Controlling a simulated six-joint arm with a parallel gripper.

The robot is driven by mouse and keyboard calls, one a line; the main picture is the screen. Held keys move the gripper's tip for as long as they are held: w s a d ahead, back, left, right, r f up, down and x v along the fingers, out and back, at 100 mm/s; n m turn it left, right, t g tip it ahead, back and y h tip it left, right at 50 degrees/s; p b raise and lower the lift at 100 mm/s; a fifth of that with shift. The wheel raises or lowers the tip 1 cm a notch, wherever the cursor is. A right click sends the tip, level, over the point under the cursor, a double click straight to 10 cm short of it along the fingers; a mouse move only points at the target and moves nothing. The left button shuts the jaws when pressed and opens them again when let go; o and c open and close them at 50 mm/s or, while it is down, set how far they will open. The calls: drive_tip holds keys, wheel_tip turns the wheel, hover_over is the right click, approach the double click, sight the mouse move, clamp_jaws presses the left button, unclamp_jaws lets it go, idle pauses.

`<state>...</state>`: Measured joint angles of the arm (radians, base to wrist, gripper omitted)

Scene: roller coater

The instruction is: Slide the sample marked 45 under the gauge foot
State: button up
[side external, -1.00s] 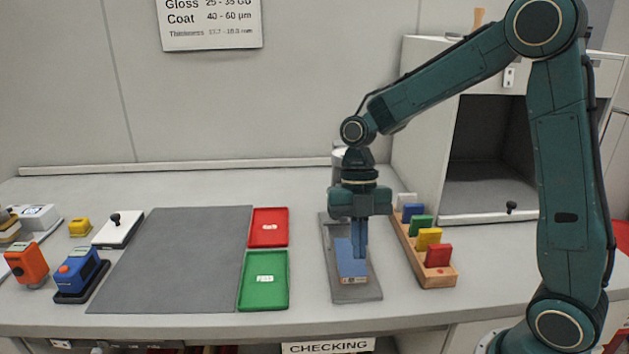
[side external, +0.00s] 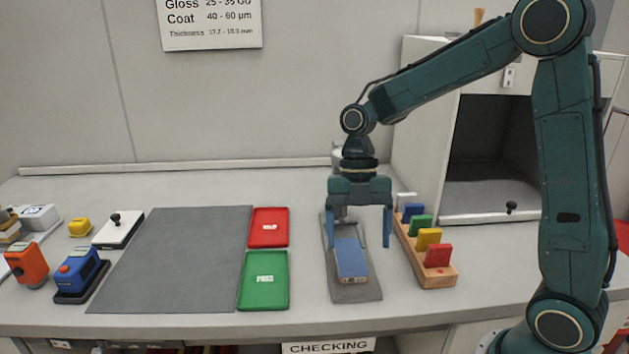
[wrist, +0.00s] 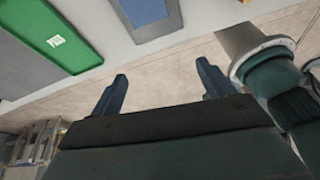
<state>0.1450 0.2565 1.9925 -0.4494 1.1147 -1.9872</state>
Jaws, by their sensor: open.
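A blue sample (side external: 351,260) lies flat on the grey gauge base (side external: 357,294) right of the trays. No number can be read on it. My gripper (side external: 359,243) is open and empty, pointing down at the sample, with one finger to each side of it in the side view. In the wrist view, the sample (wrist: 150,12) and base (wrist: 175,23) show at the top, beyond my open fingers (wrist: 161,82). A pale upright part of the gauge (side external: 340,214) shows just below my gripper. The gauge foot and its contact with the sample are not clear.
A wooden rack (side external: 433,272) with several coloured blocks stands close right of my gripper. A green tray (side external: 264,299) and a red tray (side external: 268,214) lie left, beside a grey mat (side external: 170,260). Coloured instruments stand far left. An open cabinet (side external: 490,160) is behind right.

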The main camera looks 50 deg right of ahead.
sight(351, 261)
drive_tip(key=w+d+r+m+t+h, duration=0.1)
drive_tip(key=w+d+m, duration=0.1)
drive_tip(key=m, duration=1.5)
drive_tip(key=w+d+r+m+t+h, duration=0.1)
drive_tip(key=d+r+m, duration=0.1)
drive_tip(key=m, duration=1.5)
drive_tip(key=shift+w+r+m+t+h, duration=0.3)
drive_tip(key=shift+w, duration=0.05)
drive_tip(key=shift+f, duration=6.9)
